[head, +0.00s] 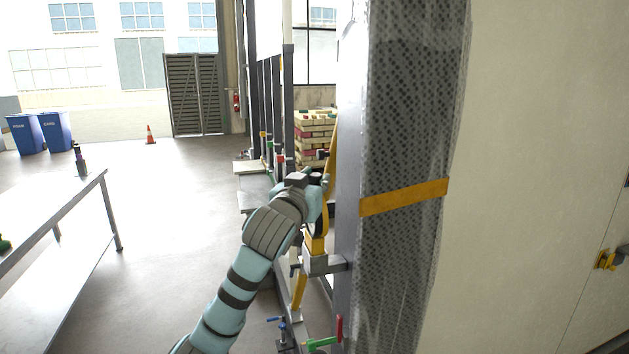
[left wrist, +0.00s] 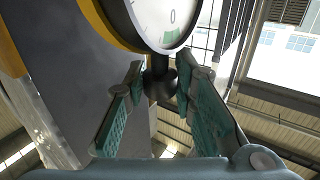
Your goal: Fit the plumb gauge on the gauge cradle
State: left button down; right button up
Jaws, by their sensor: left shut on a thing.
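The plumb gauge shows in the left wrist view as a round white dial (left wrist: 165,18) with a 0, a green sector and a yellow body behind it. In the head view its long yellow body (head: 317,243) runs nearly upright beside the grey post. My left gripper (head: 318,186) is at this body; in the left wrist view its teal fingers (left wrist: 160,86) are shut on the dark knob below the dial. A grey bracket on the post, apparently the gauge cradle (head: 322,264), is close against the yellow body; whether it is seated is unclear. My right gripper is out of view.
A post wrapped in dotted film (head: 405,120) with an orange strap (head: 405,197) stands just right of my left gripper. A green-handled and red-handled valve (head: 325,342) is low down. A metal table (head: 60,215) is at left. The floor between is clear.

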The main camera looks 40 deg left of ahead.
pick_arm(q)
jog(key=shift+f+b, duration=0.45)
jog(key=shift+f, duration=0.3)
jog(key=c, duration=1.2)
grip_release()
jog(key=shift+c, duration=0.2)
jog(key=shift+s, duration=0.1)
jog(key=v, duration=0.7)
jog(key=shift+s+d, duration=0.15)
jog(key=shift+s, duration=0.1)
jog(key=shift+w, duration=0.1)
